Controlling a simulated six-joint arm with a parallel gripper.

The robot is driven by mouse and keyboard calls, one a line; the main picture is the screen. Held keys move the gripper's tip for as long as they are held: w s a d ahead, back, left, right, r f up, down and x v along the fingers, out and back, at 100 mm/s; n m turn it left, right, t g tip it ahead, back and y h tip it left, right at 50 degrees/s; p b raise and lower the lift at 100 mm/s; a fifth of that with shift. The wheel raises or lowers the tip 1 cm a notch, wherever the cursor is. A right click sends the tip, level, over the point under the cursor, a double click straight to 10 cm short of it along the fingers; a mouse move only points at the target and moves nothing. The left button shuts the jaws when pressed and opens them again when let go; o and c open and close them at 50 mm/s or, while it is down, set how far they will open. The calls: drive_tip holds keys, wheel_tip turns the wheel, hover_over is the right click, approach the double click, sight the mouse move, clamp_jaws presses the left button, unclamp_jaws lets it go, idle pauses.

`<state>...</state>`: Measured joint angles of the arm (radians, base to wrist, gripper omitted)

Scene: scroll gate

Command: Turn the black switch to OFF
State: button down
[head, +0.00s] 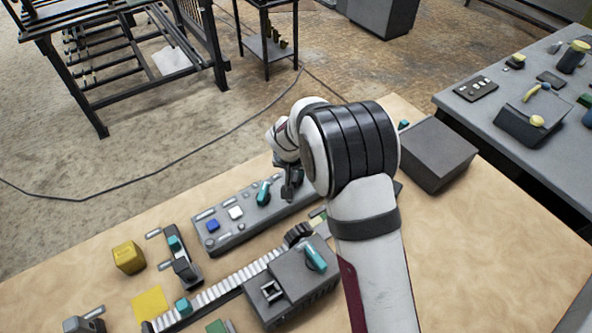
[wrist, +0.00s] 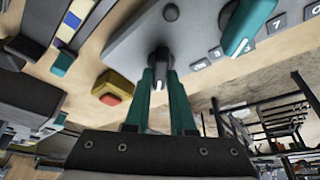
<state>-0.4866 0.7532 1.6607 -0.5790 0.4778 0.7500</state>
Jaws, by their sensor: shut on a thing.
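The grey control panel (head: 243,222) lies on the wooden table in the head view and also fills the top of the wrist view (wrist: 125,32). The black switch (wrist: 161,52) is on this panel, between the teal fingertips of my gripper (wrist: 161,66). My gripper is shut on it, and the fingers hide part of the switch. In the head view my gripper (head: 291,188) is at the panel's right part, and I cannot make out the switch there. No ON or OFF label is readable, so the switch's setting cannot be told.
A teal lever (head: 263,192) stands on the panel close beside my gripper. A blue button (head: 212,225) and a white button (head: 236,212) are further left. A conveyor-like ribbed strip (head: 222,287) lies in front. A dark box (head: 437,153) stands to the right.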

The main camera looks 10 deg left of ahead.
drive_tip(key=shift+s, duration=0.1)
idle(0.4)
drive_tip(key=c, duration=0.8)
unclamp_jaws()
drive_tip(key=shift+o, duration=0.2)
drive_tip(key=v, duration=1.5)
drive_tip(key=shift+r, duration=0.4)
